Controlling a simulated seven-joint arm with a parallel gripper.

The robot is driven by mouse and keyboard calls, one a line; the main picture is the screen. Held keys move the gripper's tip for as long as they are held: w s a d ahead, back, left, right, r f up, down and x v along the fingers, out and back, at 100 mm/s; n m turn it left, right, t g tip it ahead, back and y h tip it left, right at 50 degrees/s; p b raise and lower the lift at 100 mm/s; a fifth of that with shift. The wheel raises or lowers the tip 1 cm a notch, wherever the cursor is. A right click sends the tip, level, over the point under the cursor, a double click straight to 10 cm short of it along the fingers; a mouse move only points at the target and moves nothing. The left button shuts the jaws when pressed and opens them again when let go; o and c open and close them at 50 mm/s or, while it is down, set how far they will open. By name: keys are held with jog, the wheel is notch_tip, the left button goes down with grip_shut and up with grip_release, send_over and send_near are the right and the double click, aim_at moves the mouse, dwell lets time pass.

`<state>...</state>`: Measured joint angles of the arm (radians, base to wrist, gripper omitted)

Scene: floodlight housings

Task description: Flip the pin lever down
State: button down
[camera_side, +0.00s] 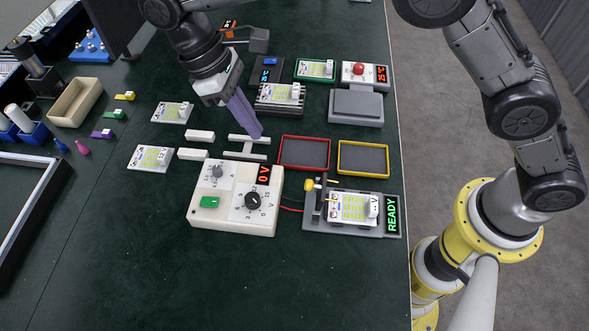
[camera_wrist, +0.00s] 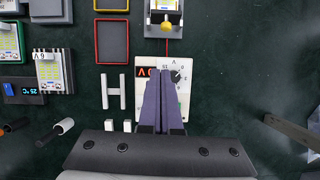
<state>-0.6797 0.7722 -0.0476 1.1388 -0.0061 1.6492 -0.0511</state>
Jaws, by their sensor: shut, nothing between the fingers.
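The test fixture (camera_side: 386,228) is a grey base at the front right, with a white board (camera_side: 352,208) on it and a green READY display. The pin lever, with its yellow knob (camera_side: 309,185), stands at the fixture's left end beside a dark upright bracket; its exact tilt is hard to tell. In the wrist view the yellow knob (camera_wrist: 166,23) shows at the top. My gripper (camera_side: 257,134), with purple fingers, is shut and empty. It hovers behind the white power unit, to the left of and behind the lever. Its fingertips (camera_wrist: 160,72) cover part of that unit in the wrist view.
The white power unit (camera_side: 232,222) with a dial and a 0 V display stands left of the fixture, joined by a red wire. Red (camera_side: 304,166) and yellow (camera_side: 340,170) trays lie behind the fixture. A white H-shaped stand (camera_side: 247,154) is below my gripper.

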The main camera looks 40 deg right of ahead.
jog(key=shift+s+a+f, duration=0.4)
jog(key=shift+a, duration=0.05)
jog(key=shift+f, duration=0.1)
jog(key=s+d+f, duration=0.5)
jog(key=f, duration=0.5)
jog(key=shift+s+f, duration=0.25)
jog(key=shift+f, duration=0.05)
jog(key=shift+r, duration=0.1)
jog(key=shift+s+d+r, duration=0.1)
jog(key=shift+s+d, duration=0.05)
jog(key=shift+d, duration=0.05)
